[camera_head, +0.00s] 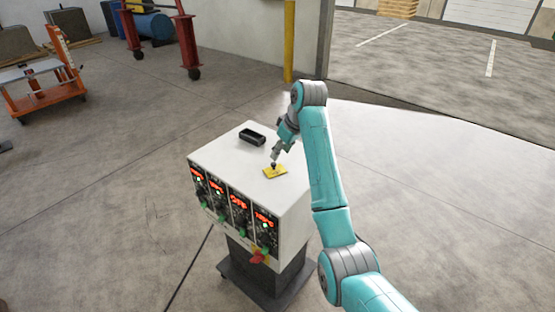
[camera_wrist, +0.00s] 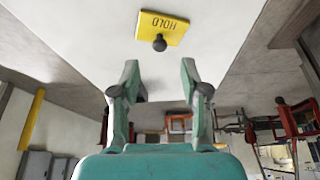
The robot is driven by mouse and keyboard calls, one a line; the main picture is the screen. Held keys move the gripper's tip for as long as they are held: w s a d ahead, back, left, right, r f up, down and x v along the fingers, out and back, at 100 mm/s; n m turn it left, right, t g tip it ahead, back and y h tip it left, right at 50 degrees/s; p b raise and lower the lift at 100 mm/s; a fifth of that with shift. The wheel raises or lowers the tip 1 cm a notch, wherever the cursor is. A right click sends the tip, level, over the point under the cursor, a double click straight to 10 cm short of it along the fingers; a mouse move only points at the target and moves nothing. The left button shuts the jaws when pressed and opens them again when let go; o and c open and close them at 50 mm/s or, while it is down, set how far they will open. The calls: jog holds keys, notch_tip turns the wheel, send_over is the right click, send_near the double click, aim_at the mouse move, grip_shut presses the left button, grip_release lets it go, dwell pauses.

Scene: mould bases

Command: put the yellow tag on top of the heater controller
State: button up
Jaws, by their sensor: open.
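The yellow tag (camera_head: 281,171) lies flat on the white top of the heater controller (camera_head: 217,161), near its right side. In the wrist view the yellow tag (camera_wrist: 172,30) shows the word HOLD and a dark round knob. My gripper (camera_head: 275,157) is just above and beside the tag in the head view. In the wrist view my gripper (camera_wrist: 158,75) is open, with empty space between its fingers and the tag beyond the fingertips, apart from them. The controller's front has several lit red displays and dark knobs.
A black open tray (camera_head: 252,137) sits on the controller top behind the tag. A red and yellow switch (camera_head: 258,256) sticks out at the lower front. A yellow post (camera_head: 289,42) and an orange lift cart (camera_head: 45,80) stand farther back.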

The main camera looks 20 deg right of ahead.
jog(key=v, duration=0.5)
jog(key=shift+f, duration=0.1)
dwell(0.3)
